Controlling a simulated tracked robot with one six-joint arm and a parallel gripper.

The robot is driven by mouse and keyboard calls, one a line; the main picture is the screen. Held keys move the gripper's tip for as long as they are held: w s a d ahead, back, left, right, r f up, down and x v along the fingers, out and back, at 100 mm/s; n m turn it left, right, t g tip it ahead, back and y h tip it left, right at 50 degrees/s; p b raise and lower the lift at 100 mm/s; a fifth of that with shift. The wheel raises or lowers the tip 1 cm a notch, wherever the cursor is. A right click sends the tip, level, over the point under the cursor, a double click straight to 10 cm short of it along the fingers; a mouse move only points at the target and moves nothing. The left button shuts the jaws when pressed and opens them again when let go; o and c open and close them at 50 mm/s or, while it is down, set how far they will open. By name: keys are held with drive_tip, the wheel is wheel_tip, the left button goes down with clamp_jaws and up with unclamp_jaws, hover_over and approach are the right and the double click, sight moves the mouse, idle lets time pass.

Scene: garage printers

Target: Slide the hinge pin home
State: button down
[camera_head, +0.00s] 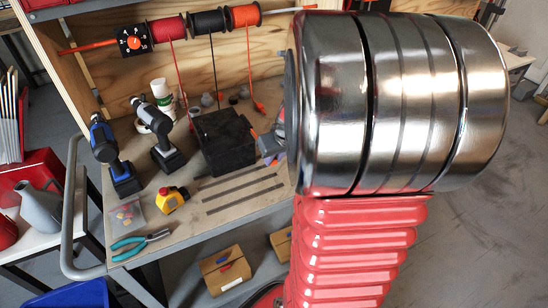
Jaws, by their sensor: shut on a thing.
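I cannot make out the hinge pin or its hinge in the head view. My gripper does not show. A large shiny metal cylinder with a red ribbed part below it, which looks like my own arm, fills the right half and hides the right end of the workbench (150,190). A black box (222,142) stands on the bench. A small grey and orange item (270,146) lies beside it, partly cut off by the cylinder; I cannot tell what it is.
Two drills, one blue (104,150) and one grey (157,125), stand on the bench. Near the front are a yellow tape measure (172,199), teal pliers (141,243) and a small bag (126,214). Wire spools (209,22) hang behind. Cardboard boxes (226,270) sit below.

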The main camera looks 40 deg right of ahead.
drive_tip(key=shift+w+d, duration=0.4)
drive_tip(key=shift+w, duration=0.9)
drive_tip(key=shift+w+d, duration=0.35)
drive_tip(key=shift+w, duration=0.9)
drive_tip(key=shift+w+d, duration=0.4)
drive_tip(key=shift+w, duration=0.9)
idle(1.8)
drive_tip(key=c, duration=1.5)
unclamp_jaws()
drive_tip(key=shift+c, duration=0.2)
drive_tip(key=shift+r, duration=0.1)
drive_tip(key=v, duration=1.3)
drive_tip(key=shift+r, duration=0.25)
drive_tip(key=shift+s+a, duration=0.1)
